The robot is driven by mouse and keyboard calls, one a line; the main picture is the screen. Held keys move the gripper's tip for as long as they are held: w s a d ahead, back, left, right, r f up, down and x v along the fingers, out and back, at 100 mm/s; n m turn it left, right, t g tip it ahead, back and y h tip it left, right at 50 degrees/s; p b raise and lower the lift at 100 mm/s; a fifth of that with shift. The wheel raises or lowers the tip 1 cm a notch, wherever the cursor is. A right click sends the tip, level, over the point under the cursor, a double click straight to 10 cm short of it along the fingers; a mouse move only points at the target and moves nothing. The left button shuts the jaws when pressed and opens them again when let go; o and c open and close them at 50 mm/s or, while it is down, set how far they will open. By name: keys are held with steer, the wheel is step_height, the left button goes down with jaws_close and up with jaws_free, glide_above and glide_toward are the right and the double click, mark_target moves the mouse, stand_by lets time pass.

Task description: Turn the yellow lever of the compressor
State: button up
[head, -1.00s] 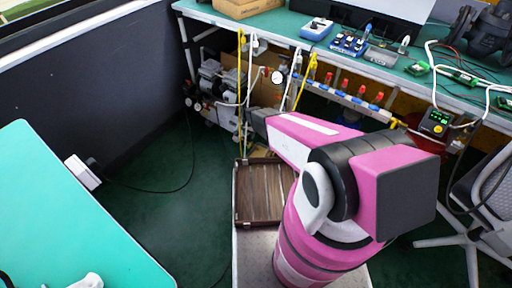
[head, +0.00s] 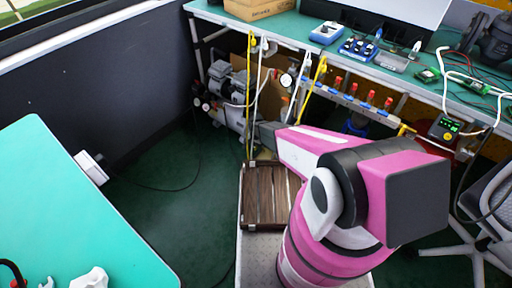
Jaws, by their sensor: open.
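The compressor (head: 228,92) is a grey machine with cylindrical parts and small round gauges. It stands on the floor under the left end of the workbench, in the upper middle of the head view. Its yellow lever is too small to make out. My pink and black arm stands in the lower right middle and reaches up and left towards the bench. The grey far end of the visible link overlaps the area just right of the compressor. My gripper cannot be seen; the arm's last part is hidden or out of sight.
The workbench (head: 285,25) carries instruments and a cardboard box (head: 258,9). Yellow and white hoses hang before the compressor. A manifold with red knobs (head: 355,95) is under the bench. A turquoise table (head: 75,215) stands left, a chair (head: 490,190) right.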

steer(key=shift+f, duration=0.3)
jaws_close()
steer(key=shift+w+a+m, duration=0.15)
steer(key=shift+a+m, duration=0.1)
steer(key=shift+m, duration=0.75)
jaws_free()
step_height(320, 180, up, 11)
steer(key=shift+f, duration=0.1)
stand_by(0.4)
